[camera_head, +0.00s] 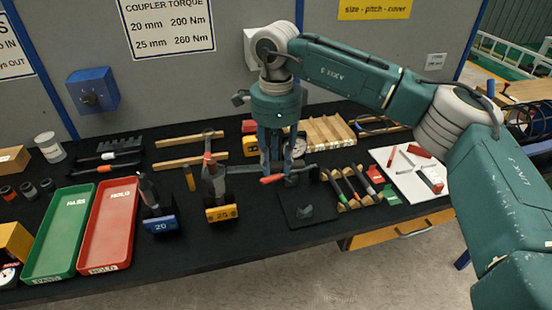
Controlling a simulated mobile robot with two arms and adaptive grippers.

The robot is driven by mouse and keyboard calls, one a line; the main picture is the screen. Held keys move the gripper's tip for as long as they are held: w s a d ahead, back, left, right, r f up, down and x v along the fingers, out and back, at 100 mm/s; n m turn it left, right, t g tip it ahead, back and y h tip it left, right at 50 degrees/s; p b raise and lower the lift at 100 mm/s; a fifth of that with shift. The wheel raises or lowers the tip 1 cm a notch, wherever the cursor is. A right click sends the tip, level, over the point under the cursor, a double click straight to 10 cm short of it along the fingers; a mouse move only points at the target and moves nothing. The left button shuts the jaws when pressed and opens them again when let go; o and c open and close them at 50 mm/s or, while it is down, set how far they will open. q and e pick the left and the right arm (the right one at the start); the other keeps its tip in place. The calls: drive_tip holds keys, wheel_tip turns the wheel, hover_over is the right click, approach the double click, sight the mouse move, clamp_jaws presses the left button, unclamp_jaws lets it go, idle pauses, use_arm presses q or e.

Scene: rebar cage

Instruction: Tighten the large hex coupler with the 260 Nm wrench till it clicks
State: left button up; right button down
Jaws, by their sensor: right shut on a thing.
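My right gripper (272,168) points down over the middle of the bench and is shut on a dark wrench (300,170) with a red part. The wrench lies roughly level, and its left end reaches toward the upright piece in the yellow stand marked 25 (221,213). I cannot tell whether the wrench head is seated on the coupler (213,172) there; the parts overlap. A blue stand marked 20 (160,224) with another upright piece (148,190) is to its left. My left gripper is not in view.
A green tray (57,232) and a red tray (108,228) are at the left. Wooden strips, a rack of coloured-handled tools (352,190) and a white board (411,172) surround the work area. A wall sign (168,25) reads 20 mm 200 Nm, 25 mm 260 Nm.

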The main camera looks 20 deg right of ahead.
drive_tip(key=shift+f+b, duration=0.6)
drive_tip(key=shift+f, duration=0.35)
drive_tip(key=shift+s, duration=0.1)
drive_tip(key=shift+s+a, duration=0.1)
drive_tip(key=shift+s, duration=0.05)
drive_tip(key=s+a+m+b, duration=0.5)
drive_tip(key=s+a+m, duration=0.1)
drive_tip(key=s+m, duration=0.2)
drive_tip(key=shift+s+m, duration=0.35)
drive_tip(key=shift+m, duration=0.05)
idle(2.8)
wheel_tip(320, 180, up, 9)
drive_tip(key=p, duration=0.5)
drive_tip(key=shift+r, duration=0.15)
idle(1.3)
idle(0.4)
